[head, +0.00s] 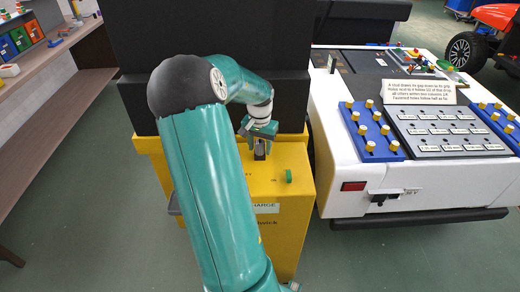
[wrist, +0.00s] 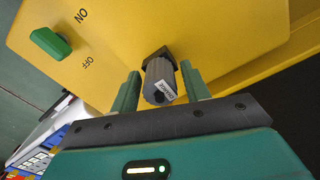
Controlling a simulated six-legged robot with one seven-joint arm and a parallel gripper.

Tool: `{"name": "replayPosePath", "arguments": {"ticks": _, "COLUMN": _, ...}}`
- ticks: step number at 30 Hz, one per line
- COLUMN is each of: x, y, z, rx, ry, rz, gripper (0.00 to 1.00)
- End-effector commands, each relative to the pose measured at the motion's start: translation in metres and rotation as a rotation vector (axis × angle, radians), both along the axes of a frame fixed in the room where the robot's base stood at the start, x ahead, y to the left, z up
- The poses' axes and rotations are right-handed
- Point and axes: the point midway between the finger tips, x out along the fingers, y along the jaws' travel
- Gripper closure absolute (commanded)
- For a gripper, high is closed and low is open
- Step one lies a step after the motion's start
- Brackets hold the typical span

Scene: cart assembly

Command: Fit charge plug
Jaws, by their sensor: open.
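The charge plug (wrist: 159,82) is a dark grey ribbed cylinder with a small white label. It sits at a dark holder on top of the yellow charge box (head: 240,185); in the head view the plug (head: 260,149) shows just below my gripper (head: 260,138). In the wrist view my gripper (wrist: 160,70) is open, with one green finger on each side of the plug. A gap shows on both sides, so it is not clamped. A dark socket (head: 383,198) beside a "36 V" label is on the front of the white cart (head: 345,175).
A green switch (head: 288,176) with ON and OFF marks stands on the box top right of the plug. The cart carries blue knob panels (head: 372,130) and a grey button panel (head: 450,130). A black block (head: 290,95) rises behind the box. Floor is open at left.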

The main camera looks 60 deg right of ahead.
Motion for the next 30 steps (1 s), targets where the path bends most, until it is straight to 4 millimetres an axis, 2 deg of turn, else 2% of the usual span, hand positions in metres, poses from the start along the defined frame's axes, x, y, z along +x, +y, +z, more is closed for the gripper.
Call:
{"name": "replayPosePath", "arguments": {"ticks": 4, "x": 0.000, "y": 0.000, "z": 0.000, "rx": 0.000, "ry": 0.000, "rz": 0.000, "gripper": 0.54}}
{"name": "replayPosePath", "arguments": {"ticks": 10, "x": 0.000, "y": 0.000, "z": 0.000, "rx": 0.000, "ry": 0.000, "rz": 0.000, "gripper": 0.92}}
{"name": "replayPosePath", "arguments": {"ticks": 16, "x": 0.000, "y": -0.001, "z": 0.006, "rx": -0.002, "ry": -0.001, "rz": 0.001, "gripper": 0.92}}
{"name": "replayPosePath", "arguments": {"ticks": 27, "x": 0.000, "y": -0.001, "z": 0.043, "rx": -0.002, "ry": -0.001, "rz": 0.000, "gripper": 0.92}}
{"name": "replayPosePath", "arguments": {"ticks": 30, "x": 0.000, "y": 0.000, "z": 0.046, "rx": -0.001, "ry": -0.001, "rz": 0.000, "gripper": 0.92}}
